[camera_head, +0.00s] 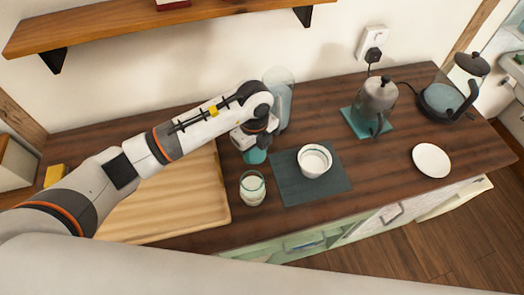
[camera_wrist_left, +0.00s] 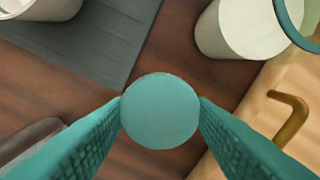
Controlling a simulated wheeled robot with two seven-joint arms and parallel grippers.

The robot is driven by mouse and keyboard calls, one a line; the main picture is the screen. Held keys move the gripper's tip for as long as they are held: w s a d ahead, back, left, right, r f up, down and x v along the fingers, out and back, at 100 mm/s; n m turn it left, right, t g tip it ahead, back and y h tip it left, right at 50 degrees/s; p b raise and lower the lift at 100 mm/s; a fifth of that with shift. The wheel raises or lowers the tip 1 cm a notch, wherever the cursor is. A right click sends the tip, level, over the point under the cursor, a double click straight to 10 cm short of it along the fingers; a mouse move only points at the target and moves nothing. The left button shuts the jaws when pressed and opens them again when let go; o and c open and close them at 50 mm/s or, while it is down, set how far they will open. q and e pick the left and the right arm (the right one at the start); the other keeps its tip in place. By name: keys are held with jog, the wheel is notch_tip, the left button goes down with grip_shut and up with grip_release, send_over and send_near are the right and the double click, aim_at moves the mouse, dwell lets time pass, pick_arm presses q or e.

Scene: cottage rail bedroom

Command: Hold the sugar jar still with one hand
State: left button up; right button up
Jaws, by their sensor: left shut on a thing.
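My left gripper (camera_head: 255,154) reaches down from the left over the counter. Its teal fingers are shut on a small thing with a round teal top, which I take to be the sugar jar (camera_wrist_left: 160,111). The top sits between the fingertips in the left wrist view; the sides and base are hidden. A glass with white contents (camera_head: 252,189) stands just in front of the gripper, apart from it. It also shows at the top right of the wrist view (camera_wrist_left: 238,32). My right gripper is not in view.
A white cup (camera_head: 314,160) stands on a dark mat (camera_head: 291,187) to the right. A tall clear container (camera_head: 280,90) is close behind the gripper. A wooden board (camera_head: 170,205) lies left. A grey kettle (camera_head: 377,98) and white plate (camera_head: 431,160) are farther right.

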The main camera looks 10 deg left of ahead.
aim_at(256, 160)
pick_arm(q)
jog(key=shift+s+f, duration=0.1)
jog(key=shift+f, duration=0.7)
notch_tip(256, 160, down, 3)
jog(key=shift+f+p, duration=0.15)
jog(key=shift+p, duration=0.3)
jog(key=shift+f, duration=0.1)
jog(key=shift+f, duration=0.1)
jog(key=o, duration=0.8)
